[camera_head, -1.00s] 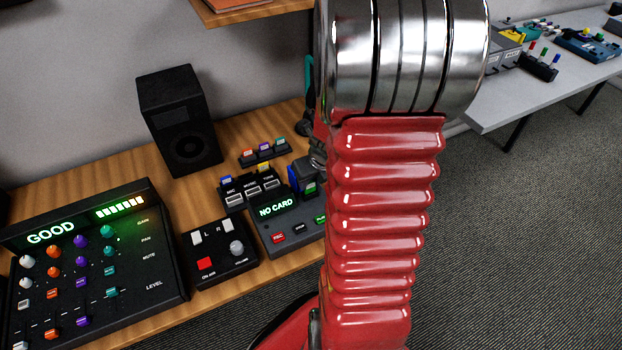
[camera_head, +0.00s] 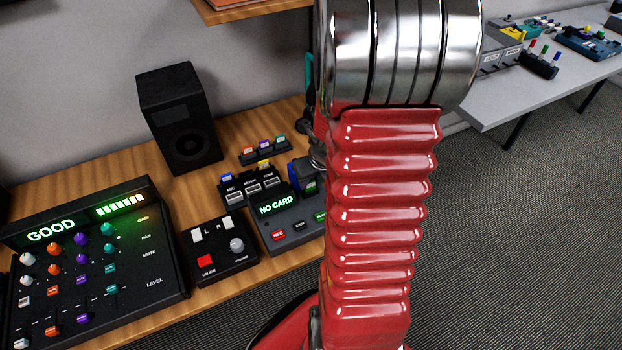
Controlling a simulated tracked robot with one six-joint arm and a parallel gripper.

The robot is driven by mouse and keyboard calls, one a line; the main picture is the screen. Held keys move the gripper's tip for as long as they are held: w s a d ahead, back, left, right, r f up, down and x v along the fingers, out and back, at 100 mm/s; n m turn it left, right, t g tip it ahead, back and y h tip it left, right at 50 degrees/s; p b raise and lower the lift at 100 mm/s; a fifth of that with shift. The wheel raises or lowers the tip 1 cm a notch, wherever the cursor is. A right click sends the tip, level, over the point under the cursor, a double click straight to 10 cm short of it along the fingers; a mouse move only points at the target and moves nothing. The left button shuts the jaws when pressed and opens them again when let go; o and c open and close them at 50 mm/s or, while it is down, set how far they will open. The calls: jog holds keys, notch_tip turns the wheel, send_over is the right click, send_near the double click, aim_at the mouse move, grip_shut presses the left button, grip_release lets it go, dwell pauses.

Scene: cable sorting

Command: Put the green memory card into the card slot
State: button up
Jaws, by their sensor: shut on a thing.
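The card recorder (camera_head: 295,226) is a dark box on the wooden desk, with a lit green "NO CARD" display (camera_head: 278,205). My gripper (camera_head: 307,178) is at the recorder's back right part, mostly hidden behind my red arm; only a dark and blue piece of it shows. It is shut on the green memory card (camera_head: 310,187), of which a small green patch shows low at the gripper. The card slot cannot be made out, and I cannot tell whether the card touches the recorder.
Left of the recorder are a small switch box (camera_head: 222,257) and a mixer (camera_head: 150,262) reading "GOOD". Behind it are a labelled mic/music unit (camera_head: 247,195), a rack of coloured pieces (camera_head: 264,151) and a black speaker (camera_head: 180,118). A grey table (camera_head: 500,108) stands at the right.

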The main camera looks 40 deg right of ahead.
jog(key=shift+f, duration=0.3)
dwell(0.4)
jog(key=o, duration=1.6)
jog(key=shift+r, duration=0.1)
jog(key=shift+r, duration=3.4)
